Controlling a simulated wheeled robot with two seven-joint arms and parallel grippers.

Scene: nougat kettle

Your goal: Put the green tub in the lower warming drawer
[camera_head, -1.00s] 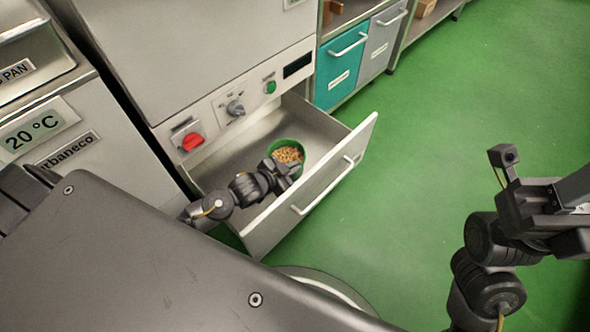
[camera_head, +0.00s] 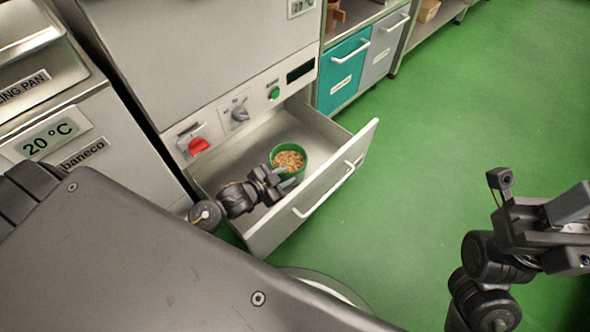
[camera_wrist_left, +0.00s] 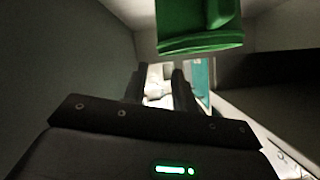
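The green tub (camera_head: 291,172) is full of brown nut-like pieces and is inside the pulled-out lower drawer (camera_head: 330,185), near its front panel. In the left wrist view the tub (camera_wrist_left: 200,22) shows at the top, apart from the fingers. My left gripper (camera_head: 279,180) is low in the drawer, just left of and in front of the tub. In the left wrist view its two fingers (camera_wrist_left: 160,88) stand apart with nothing between them. My right gripper (camera_head: 572,230) is at the right edge over the floor, partly cut off; its fingers are unclear.
A control panel with a red switch (camera_head: 198,146), a grey knob (camera_head: 240,113) and a green button (camera_head: 274,93) is above the drawer. A teal drawer (camera_head: 343,72) and a grey one (camera_head: 384,45) are behind. The green floor (camera_head: 460,110) at right is clear.

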